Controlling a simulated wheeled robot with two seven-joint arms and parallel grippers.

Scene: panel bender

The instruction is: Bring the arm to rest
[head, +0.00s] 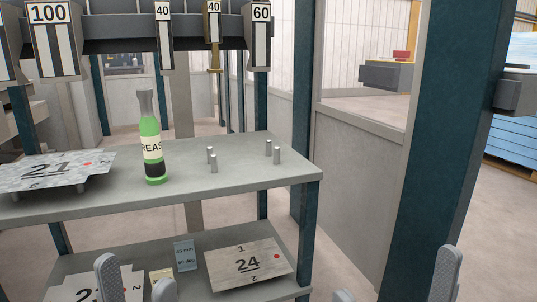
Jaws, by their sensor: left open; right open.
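My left gripper (136,283) shows at the bottom left of the head view, its two grey fingertips apart with nothing held between them. Behind it in the picture is the lower shelf with a sheet-metal plate (75,287), partly hidden by a finger. My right gripper (396,284) shows at the bottom right, open and empty, with its fingertips wide apart in front of floor and a dark post. Both arms are otherwise out of view.
A grey rack's upper shelf (225,168) holds a green bottle (153,138), a plate marked 21 (50,172) and several short pegs (268,148). A plate marked 24 (248,264) lies on the lower shelf. A dark teal post (430,150) stands at right. Numbered tools (163,35) hang above.

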